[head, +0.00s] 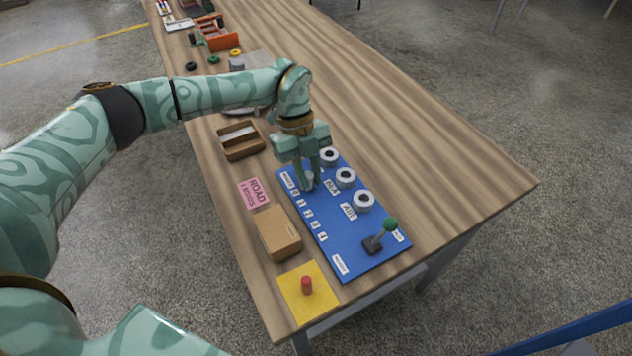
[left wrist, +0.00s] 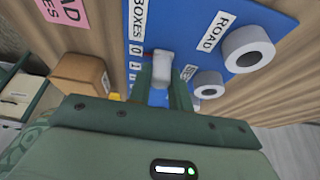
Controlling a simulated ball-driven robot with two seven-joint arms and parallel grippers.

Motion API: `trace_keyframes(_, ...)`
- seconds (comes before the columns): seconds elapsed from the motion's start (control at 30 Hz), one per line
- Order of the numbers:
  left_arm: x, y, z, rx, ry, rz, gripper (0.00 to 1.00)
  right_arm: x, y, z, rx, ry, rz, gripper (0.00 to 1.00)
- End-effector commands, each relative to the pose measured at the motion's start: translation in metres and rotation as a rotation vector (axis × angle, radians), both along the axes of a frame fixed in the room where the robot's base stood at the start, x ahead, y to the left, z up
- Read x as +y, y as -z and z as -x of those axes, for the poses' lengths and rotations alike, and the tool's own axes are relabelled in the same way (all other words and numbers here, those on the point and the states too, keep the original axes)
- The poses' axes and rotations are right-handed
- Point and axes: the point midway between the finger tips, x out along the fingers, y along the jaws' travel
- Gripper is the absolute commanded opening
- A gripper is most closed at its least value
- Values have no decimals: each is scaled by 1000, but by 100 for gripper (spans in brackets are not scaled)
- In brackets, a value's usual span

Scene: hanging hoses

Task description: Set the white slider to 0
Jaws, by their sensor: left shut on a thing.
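The white slider (left wrist: 162,68) stands on the blue panel (head: 345,235), beside a column of number labels under a BOXES label (left wrist: 138,18). In the left wrist view the 0 label (left wrist: 137,51) is just left of the slider, about level with it. My left gripper (head: 307,184) points down over the panel's far left part and is shut on the slider, with a finger on each side. In the head view the fingers mostly hide the slider. My right gripper is not in view.
A cardboard box (head: 279,233), a pink sign (head: 254,193), a brown tray (head: 240,140) and a yellow plate with a red peg (head: 307,285) lie left of the panel.

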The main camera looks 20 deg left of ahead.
Motion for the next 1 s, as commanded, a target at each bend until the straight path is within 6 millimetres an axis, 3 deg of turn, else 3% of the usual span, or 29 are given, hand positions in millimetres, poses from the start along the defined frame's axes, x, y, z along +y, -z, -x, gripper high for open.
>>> trace_keyframes(0.17,3,-1,-3,-10,-5,-5,0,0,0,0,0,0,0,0)
trace_keyframes(0.2,3,-1,-3,-11,-6,-6,23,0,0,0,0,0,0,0)
trace_keyframes(0.27,3,-2,-3,-10,-6,-5,39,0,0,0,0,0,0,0)
trace_keyframes(0.3,3,-1,-3,-9,-6,-5,42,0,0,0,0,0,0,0)
trace_keyframes(0.67,4,-9,-4,-8,-5,-4,42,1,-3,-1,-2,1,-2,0)
trace_keyframes(0.77,9,-27,-8,-11,-5,-4,42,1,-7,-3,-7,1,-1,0)
trace_keyframes(1.0,29,-88,-23,-13,-8,-5,42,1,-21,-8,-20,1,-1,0)
